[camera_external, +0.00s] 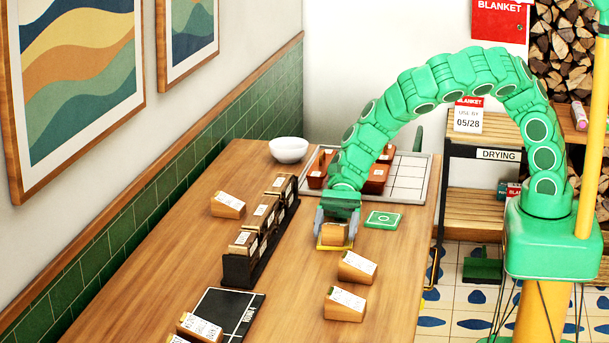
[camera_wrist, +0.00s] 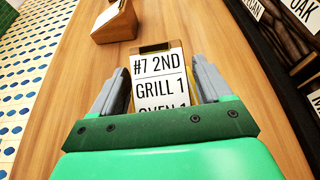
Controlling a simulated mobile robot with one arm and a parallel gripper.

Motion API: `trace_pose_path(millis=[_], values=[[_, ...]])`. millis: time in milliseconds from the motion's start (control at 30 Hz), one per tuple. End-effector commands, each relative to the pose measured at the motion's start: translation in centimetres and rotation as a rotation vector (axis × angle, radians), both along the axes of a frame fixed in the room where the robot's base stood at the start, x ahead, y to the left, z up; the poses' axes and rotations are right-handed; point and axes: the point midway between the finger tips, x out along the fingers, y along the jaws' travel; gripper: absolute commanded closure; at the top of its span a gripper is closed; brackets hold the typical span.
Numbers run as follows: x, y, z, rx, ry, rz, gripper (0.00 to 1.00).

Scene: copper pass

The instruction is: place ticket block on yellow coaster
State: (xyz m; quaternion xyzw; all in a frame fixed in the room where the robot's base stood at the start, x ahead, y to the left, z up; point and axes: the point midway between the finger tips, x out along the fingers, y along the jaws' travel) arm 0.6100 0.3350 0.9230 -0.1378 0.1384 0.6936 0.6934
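The ticket block (camera_external: 334,238) is a small wooden block with a white ticket. In the wrist view the ticket block (camera_wrist: 160,78) reads "#7 2ND GRILL 1". My gripper (camera_external: 336,226) points down with a finger on each side of the block, and the fingers look closed against it. It also shows in the wrist view (camera_wrist: 162,85). The yellow coaster (camera_external: 333,248) shows as a thin yellow edge directly under the block. I cannot tell whether the block rests on it or hangs just above, since the block and fingers hide most of it.
A green coaster (camera_external: 383,220) lies to the right. Two other ticket blocks (camera_external: 357,266) (camera_external: 345,304) stand nearer the front. A dark rack (camera_external: 238,268) with wooden blocks stands left. A white bowl (camera_external: 288,150) and a tiled tray (camera_external: 408,178) are at the back.

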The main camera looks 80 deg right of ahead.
Motion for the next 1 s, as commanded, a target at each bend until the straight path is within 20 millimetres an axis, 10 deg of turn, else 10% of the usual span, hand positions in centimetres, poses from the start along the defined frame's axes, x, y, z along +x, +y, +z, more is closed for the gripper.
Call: trace_pose_path(millis=[433, 1000], values=[[0.0, 0.0, 0.3, -0.001, 0.000, 0.001, 0.13], [0.1, -6.2, 2.8, -0.003, -0.002, -0.002, 0.13]])
